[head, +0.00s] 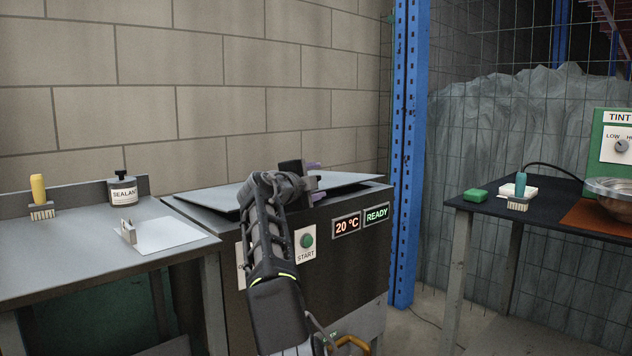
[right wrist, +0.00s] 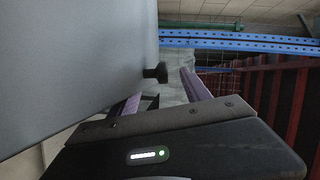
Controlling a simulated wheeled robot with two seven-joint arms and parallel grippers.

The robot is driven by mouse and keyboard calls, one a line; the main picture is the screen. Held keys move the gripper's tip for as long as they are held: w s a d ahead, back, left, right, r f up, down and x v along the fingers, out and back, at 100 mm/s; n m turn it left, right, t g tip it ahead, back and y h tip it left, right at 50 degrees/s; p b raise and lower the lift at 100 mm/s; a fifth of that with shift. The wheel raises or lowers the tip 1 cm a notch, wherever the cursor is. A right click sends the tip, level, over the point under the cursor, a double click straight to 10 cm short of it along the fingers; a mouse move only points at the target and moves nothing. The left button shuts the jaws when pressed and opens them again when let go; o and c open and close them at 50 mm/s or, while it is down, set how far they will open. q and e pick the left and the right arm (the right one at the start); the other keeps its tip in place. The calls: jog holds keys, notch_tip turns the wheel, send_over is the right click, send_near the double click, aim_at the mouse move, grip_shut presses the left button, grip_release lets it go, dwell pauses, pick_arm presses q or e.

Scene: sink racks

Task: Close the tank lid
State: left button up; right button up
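The tank lid (head: 348,181) is a flat grey plate on top of the dark tank (head: 345,262). It sits slightly raised, with a dark gap under its front edge at the left. In the right wrist view the grey plate I take for the lid (right wrist: 70,65) fills the left side, and a small black knob (right wrist: 157,72) stands out at its edge. My right gripper (head: 314,180) is over the lid. Its purple fingers are apart in the right wrist view (right wrist: 160,88), with the knob showing between them; I cannot tell if they touch it. My left gripper is out of view.
A bench (head: 60,250) at the left holds a sealant jar (head: 123,189), a yellow-handled brush (head: 39,195) and a white sheet (head: 165,236). A blue post (head: 405,150) stands right of the tank. A dark table (head: 485,203) stands farther right with a metal bowl (head: 612,190).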

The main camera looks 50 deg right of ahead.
jog(key=shift+s+r, duration=0.1)
jog(key=shift+r, duration=0.05)
jog(key=shift+s+a+b, duration=0.1)
jog(key=shift+a+b, duration=0.3)
jog(key=shift+b, duration=0.2)
jog(key=b+v, duration=0.4)
jog(key=v, duration=0.3)
jog(key=shift+b, duration=0.4)
